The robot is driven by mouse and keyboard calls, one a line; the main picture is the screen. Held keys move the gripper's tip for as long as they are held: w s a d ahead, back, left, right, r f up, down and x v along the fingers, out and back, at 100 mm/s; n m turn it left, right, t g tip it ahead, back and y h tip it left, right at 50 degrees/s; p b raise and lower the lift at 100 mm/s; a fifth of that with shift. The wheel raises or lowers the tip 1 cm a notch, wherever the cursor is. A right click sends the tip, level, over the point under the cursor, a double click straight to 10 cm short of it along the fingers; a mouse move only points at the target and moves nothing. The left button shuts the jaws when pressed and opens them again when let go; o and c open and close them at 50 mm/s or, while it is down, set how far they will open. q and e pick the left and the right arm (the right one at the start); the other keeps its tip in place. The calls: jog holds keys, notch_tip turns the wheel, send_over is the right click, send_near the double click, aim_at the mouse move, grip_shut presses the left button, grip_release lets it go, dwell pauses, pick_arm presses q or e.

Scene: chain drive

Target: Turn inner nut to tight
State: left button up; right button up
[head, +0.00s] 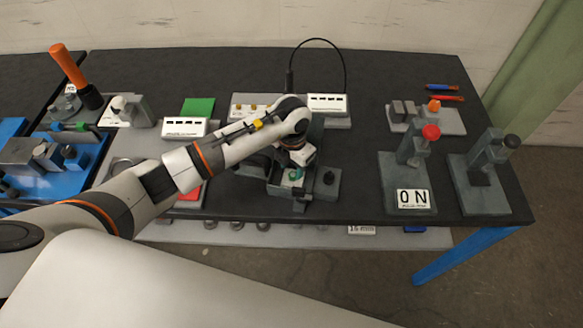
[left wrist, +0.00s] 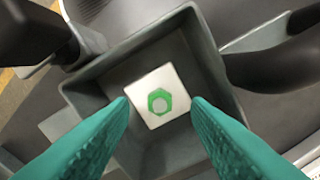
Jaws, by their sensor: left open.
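My left gripper (head: 297,175) is over a dark grey fixture (head: 320,190) near the front middle of the table. In the left wrist view its two teal fingers (left wrist: 160,102) are apart, with nothing between their tips that I can see being held. Beyond the tips, a white square (left wrist: 172,80) with a green hexagonal ring (left wrist: 159,102) shows inside an open dark grey box (left wrist: 215,62). I cannot tell whether the ring is a solid nut or a printed mark. The arm hides much of the fixture in the head view. My right gripper is not in view.
A dark knob (head: 329,177) stands on the fixture's right side. Grey stands with a red knob (head: 431,132) and a black knob (head: 512,141) are further right, with an ON label (head: 413,199). A black cable (head: 345,62) arches behind. Bare table lies between fixture and stands.

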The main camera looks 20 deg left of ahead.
aim_at(291, 175)
pick_arm(q)
jog(key=shift+f, duration=1.6)
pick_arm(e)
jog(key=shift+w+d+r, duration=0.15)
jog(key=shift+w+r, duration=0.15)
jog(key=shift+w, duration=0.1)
pick_arm(q)
grip_shut()
jog(key=shift+w+f, duration=0.1)
jog(key=m+b, duration=0.4)
jog(key=b, duration=0.1)
jog(key=shift+a+f, duration=0.1)
jog(key=shift+f, duration=0.05)
jog(key=shift+m+b, duration=0.3)
jog(key=shift+m, duration=0.1)
jog(key=shift+r, duration=0.3)
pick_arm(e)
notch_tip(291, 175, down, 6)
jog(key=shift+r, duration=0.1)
pick_arm(q)
grip_release()
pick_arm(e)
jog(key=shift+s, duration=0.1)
